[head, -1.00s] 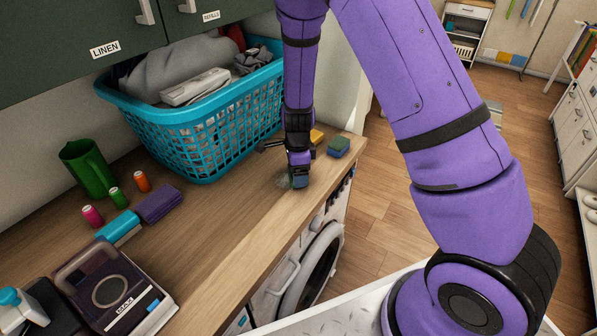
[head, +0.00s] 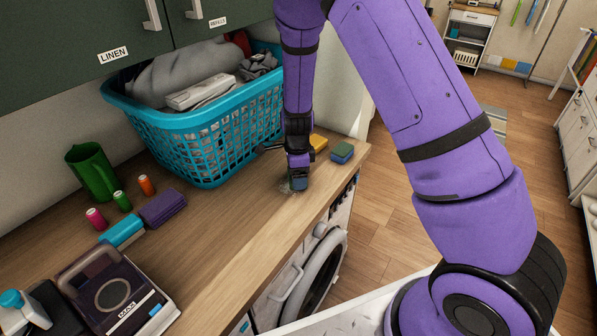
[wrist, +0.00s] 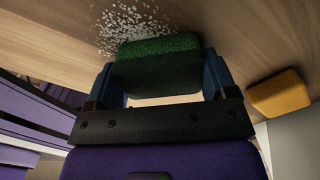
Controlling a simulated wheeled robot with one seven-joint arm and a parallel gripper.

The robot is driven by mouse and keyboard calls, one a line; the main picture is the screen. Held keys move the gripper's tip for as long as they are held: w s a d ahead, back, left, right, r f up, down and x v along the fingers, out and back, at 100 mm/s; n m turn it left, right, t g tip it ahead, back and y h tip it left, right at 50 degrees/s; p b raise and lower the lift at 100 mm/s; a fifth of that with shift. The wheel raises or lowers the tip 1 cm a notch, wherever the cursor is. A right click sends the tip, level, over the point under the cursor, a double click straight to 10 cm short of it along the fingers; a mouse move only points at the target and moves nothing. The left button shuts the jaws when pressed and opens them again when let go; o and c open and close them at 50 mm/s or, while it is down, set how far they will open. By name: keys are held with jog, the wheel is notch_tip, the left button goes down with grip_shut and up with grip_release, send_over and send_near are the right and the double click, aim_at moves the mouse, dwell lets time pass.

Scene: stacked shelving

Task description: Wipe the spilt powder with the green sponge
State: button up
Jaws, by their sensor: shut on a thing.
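My gripper (head: 298,182) points down at the wooden counter near its front edge. In the wrist view my gripper (wrist: 163,80) is shut on the green sponge (wrist: 157,62), with a blue finger at each side. The spilt powder (wrist: 135,25) is a patch of white grains on the wood, right at the sponge's upper left edge. In the head view the powder (head: 287,191) shows faintly beside the fingertips, and my gripper hides most of the sponge. The sponge is at or very close to the counter; exact contact is hard to tell.
A yellow sponge (head: 318,142) and a blue-green sponge (head: 342,152) lie beyond my gripper. A teal laundry basket (head: 205,145) stands behind. A green jug (head: 92,172), small spools, a purple block (head: 163,208) and a dark device (head: 118,290) are left. The front-middle counter is clear.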

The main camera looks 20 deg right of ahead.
jog(key=shift+s+a, duration=0.25)
jog(key=shift+s, duration=0.2)
jog(key=shift+s, duration=0.1)
